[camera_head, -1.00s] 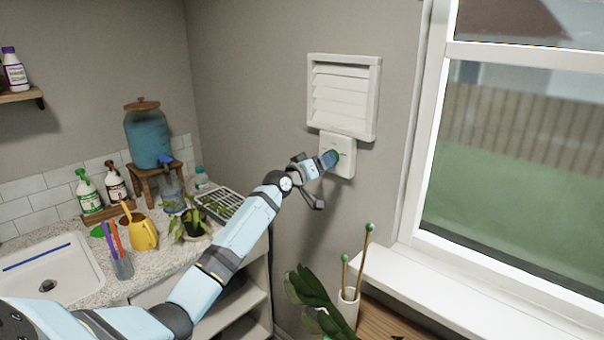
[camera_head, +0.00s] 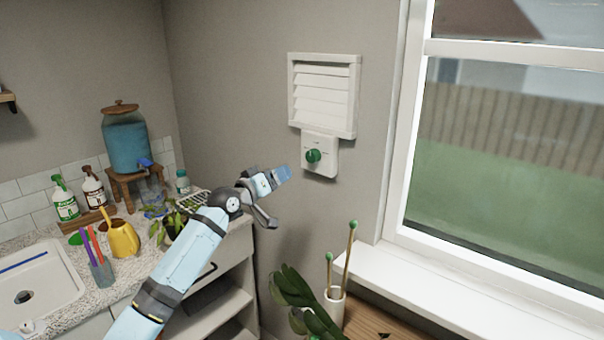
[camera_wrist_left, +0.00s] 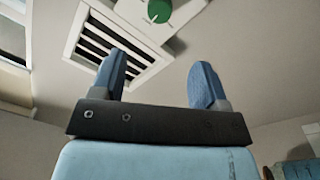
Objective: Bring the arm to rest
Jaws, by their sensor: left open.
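My left gripper (camera_head: 283,174) is open and empty in the head view, a little left of and below the wall control box. In the left wrist view its two blue fingers (camera_wrist_left: 160,85) stand apart with nothing between them. The white control box (camera_head: 320,170) has a round green knob (camera_head: 313,156), which is clear of the fingers. The knob also shows at the top of the left wrist view (camera_wrist_left: 159,11). A white louvred vent (camera_head: 323,95) is on the wall above the box. My right gripper is not in view.
A white window sill (camera_head: 430,287) and a vase with green-tipped sticks (camera_head: 335,305) are at the lower right.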

